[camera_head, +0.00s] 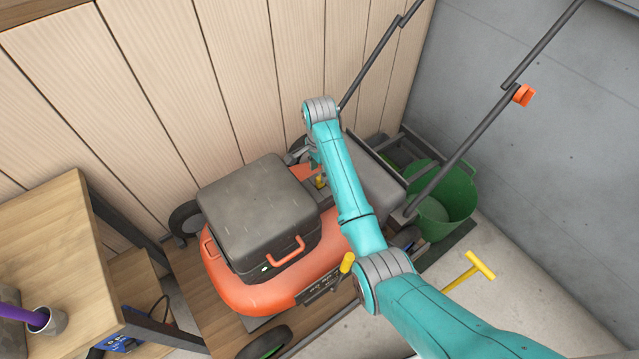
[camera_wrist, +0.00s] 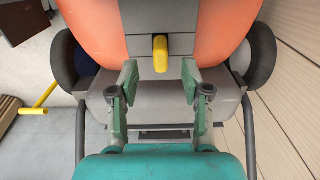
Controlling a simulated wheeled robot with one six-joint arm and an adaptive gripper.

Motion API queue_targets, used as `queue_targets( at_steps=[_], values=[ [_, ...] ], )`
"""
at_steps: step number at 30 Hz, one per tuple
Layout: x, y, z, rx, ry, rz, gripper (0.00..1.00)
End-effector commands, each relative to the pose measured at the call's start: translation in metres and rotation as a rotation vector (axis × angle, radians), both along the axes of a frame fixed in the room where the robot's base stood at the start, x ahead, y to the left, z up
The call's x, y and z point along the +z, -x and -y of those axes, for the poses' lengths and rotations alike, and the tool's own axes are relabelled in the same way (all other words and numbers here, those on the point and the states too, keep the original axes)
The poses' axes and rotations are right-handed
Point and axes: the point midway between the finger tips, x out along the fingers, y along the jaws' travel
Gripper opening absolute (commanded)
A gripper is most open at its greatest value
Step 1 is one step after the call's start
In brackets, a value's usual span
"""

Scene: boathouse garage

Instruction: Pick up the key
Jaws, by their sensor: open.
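A small yellow piece, apparently the key (camera_wrist: 160,53), stands up from the mower's grey housing at the orange body's edge in the wrist view. It also shows as a yellow spot beside my arm in the head view (camera_head: 320,182). My gripper (camera_wrist: 160,72) is open and empty, with one finger on each side of the key's line and the key slightly beyond the fingertips. No contact shows. The orange mower (camera_head: 276,291) stands on a wooden board; my arm hides part of it in the head view.
Mower handle bars (camera_head: 456,157) rise at the right. A green bucket (camera_head: 447,203) and a yellow T-handle (camera_head: 470,270) are on the right. Another yellow piece (camera_head: 347,263) is near the mower's side. A wooden table (camera_head: 50,245) stands left.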

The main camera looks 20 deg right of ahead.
Motion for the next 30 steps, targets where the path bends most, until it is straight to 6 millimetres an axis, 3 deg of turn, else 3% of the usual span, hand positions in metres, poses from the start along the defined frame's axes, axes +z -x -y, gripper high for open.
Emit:
queue_targets(
  at_steps=[10,20,24,26,30],
  values=[
    [-0.044,-0.002,0.003,0.0,0.0,-0.002,0.48],
    [-0.05,-0.002,0.003,0.0,0.0,0.0,0.48],
    [-0.05,-0.002,0.003,0.0,0.0,0.0,0.13],
    [-0.05,-0.002,0.003,0.0,0.0,0.0,0.0],
    [-0.049,-0.002,0.003,0.0,0.0,0.0,0.0]
  ],
)
